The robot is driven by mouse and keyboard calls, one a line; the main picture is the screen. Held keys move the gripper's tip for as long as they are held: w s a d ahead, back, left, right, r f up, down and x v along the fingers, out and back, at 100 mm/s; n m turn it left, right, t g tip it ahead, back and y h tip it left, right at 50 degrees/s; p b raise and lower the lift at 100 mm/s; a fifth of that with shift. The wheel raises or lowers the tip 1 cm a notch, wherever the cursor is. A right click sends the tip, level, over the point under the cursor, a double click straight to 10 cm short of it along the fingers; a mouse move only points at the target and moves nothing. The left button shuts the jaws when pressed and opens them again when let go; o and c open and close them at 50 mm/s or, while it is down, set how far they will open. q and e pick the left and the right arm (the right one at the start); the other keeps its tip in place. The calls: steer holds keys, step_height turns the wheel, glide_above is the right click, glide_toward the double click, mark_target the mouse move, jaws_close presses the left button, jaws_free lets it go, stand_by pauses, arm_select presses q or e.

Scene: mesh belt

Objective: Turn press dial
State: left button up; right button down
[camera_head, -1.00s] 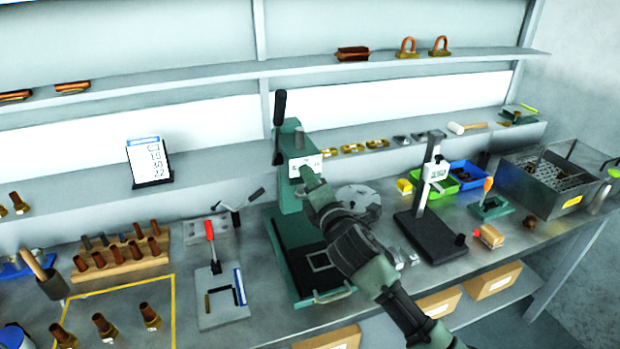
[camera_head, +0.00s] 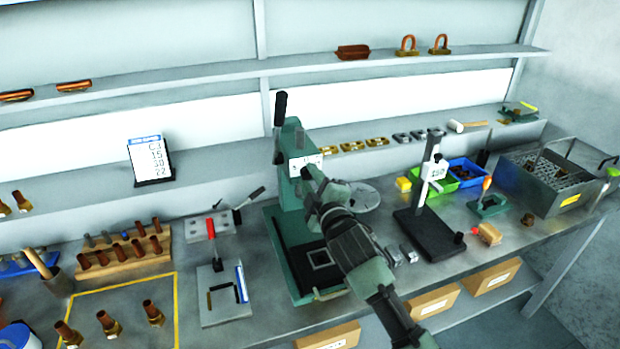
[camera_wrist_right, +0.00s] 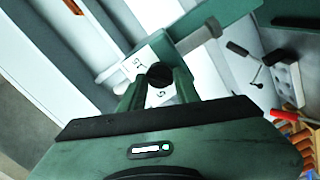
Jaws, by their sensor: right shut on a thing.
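The green press (camera_head: 292,200) stands on the bench in the middle of the head view, with a black-gripped lever at its top left. A white scale plate is on the front of its head. My right gripper (camera_head: 307,174) is at that plate, its arm coming from the lower right. In the right wrist view my right gripper (camera_wrist_right: 160,82) is shut on the round black dial (camera_wrist_right: 159,75), in front of the white scale plate (camera_wrist_right: 140,64) with dark marks. The gripper hides much of the dial and plate in the head view. My left gripper is not in view.
A display card (camera_head: 151,160) with characters stands on the ledge at left. A small red-handled fixture (camera_head: 222,290) sits left of the press. A black-based gauge stand (camera_head: 430,235) is close on the right of my right arm. Wooden rack and copper parts occupy the left bench.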

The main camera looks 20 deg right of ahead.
steer(key=shift+f+m, duration=0.15)
steer(key=shift+m, duration=0.35)
steer(key=c, duration=1.1)
jaws_free()
steer(key=shift+o, duration=0.2)
steer(key=shift+d, duration=0.1)
steer(key=shift+s, duration=0.1)
steer(key=shift+s, duration=0.3)
steer(key=s+b, duration=0.2)
steer(key=s, duration=0.5)
